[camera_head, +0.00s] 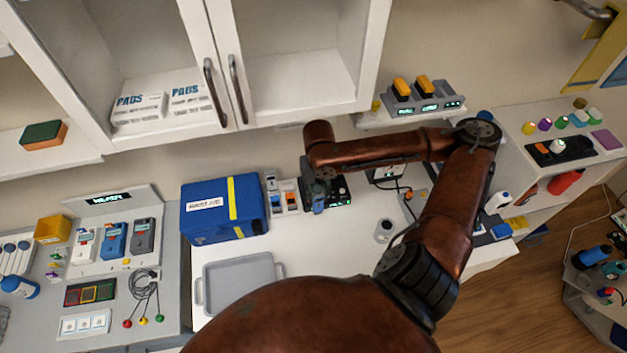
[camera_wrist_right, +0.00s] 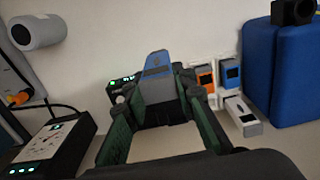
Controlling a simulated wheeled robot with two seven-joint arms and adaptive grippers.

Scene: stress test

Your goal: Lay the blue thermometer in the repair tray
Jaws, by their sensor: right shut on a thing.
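My right gripper (camera_head: 314,198) points down at the back of the white counter, right of the blue first-aid box. In the right wrist view, my right gripper (camera_wrist_right: 155,90) has its fingers closed on a blue, flat-topped device (camera_wrist_right: 157,64), which looks like the blue thermometer. Its lower part is hidden between the fingers. A grey tray with side handles (camera_head: 240,272), likely the repair tray, lies empty on the counter, front-left of the gripper. My left gripper is not in view.
The blue box (camera_head: 222,208) stands behind the tray. Small orange and blue devices (camera_head: 290,198) stand in a white holder between box and gripper. A black unit with green lights (camera_wrist_right: 122,82) is by the gripper. A small round cup (camera_head: 384,231) stands to the right.

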